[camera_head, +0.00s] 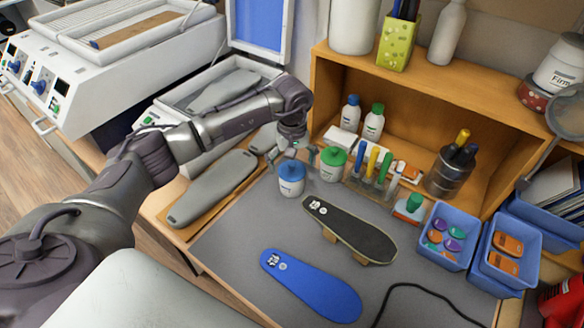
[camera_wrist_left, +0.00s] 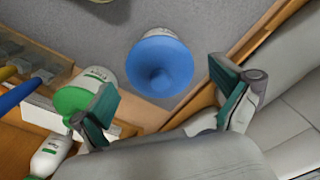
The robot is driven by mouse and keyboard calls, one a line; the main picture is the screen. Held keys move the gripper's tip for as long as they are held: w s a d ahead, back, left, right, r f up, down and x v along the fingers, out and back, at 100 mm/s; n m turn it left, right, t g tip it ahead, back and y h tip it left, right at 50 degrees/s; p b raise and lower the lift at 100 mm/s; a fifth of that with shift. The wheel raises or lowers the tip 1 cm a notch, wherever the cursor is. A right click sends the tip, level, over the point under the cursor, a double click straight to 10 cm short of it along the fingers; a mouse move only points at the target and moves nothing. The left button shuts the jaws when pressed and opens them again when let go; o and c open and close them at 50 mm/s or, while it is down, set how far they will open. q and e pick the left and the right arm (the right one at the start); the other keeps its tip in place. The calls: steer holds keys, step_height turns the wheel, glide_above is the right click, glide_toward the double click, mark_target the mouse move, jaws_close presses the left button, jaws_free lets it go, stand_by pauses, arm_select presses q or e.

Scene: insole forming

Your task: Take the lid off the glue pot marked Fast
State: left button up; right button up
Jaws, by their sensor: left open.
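A white glue pot (camera_head: 291,188) with a blue lid (camera_head: 290,170) stands on the grey mat. A second white pot (camera_head: 331,172) with a green lid (camera_head: 333,156) stands just right of it. Their labels are too small to read, so I cannot tell which says Fast. My left gripper (camera_head: 294,152) is open and empty just above the blue lid. In the left wrist view the blue lid (camera_wrist_left: 160,67) lies ahead between the spread fingers (camera_wrist_left: 168,105), apart from both. The green lid (camera_wrist_left: 75,102) is close beside one finger there. My right gripper is not in view.
A rack of coloured tubes (camera_head: 372,178) stands right of the pots, and a wooden shelf (camera_head: 440,95) rises behind. Grey insole forms (camera_head: 215,185) lie to the left. A dark insole (camera_head: 350,228) and a blue insole (camera_head: 312,285) lie in front, with bare mat (camera_head: 235,240) around.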

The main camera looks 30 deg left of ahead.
arm_select(q)
steer(key=shift+s, duration=0.1)
jaws_close()
stand_by(0.3)
